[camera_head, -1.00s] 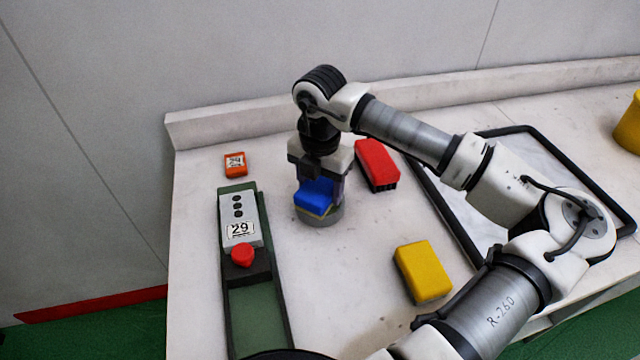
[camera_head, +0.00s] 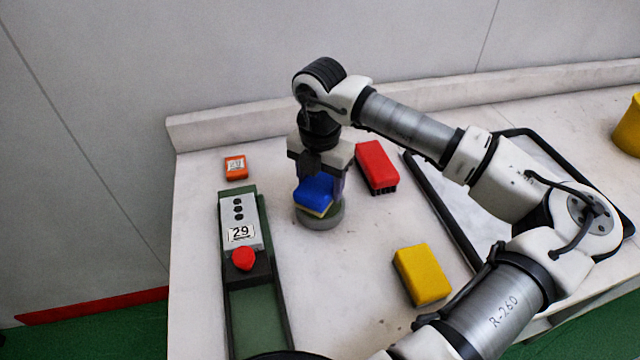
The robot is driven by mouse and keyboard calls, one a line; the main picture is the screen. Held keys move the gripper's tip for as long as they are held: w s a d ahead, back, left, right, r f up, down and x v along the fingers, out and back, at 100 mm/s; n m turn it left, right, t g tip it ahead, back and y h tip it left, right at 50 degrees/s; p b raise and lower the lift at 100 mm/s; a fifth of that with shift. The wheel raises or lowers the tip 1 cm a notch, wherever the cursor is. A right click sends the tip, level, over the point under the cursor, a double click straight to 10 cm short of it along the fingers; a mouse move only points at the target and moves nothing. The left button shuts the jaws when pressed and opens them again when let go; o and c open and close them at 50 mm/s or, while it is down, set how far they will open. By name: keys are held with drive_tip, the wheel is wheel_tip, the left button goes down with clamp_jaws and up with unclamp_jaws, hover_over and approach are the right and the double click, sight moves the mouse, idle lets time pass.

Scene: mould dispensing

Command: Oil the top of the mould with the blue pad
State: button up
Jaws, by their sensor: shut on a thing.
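The blue pad (camera_head: 315,190) has a pale yellow underside and is held tilted, its top facing the camera. My gripper (camera_head: 321,172) points down and is shut on the blue pad; the fingertips are partly hidden behind it. Directly under the pad is a low round grey piece (camera_head: 322,222), mostly covered by the pad. I cannot tell whether the pad touches it or hovers just above, nor whether this grey piece is the mould.
A red brush-like block (camera_head: 376,165) lies right of the gripper. A yellow block (camera_head: 422,274) is nearer the front. A green-black fixture (camera_head: 236,205) labelled 29 with a red knob stands left. An orange tag (camera_head: 236,168) lies behind it. A black-framed panel (camera_head: 440,210) is at right.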

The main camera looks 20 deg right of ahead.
sight(321, 181)
drive_tip(key=shift+r+p, duration=0.8)
drive_tip(key=shift+r, duration=1.7)
drive_tip(key=shift+f+b, duration=0.7)
drive_tip(key=shift+d+r, duration=0.1)
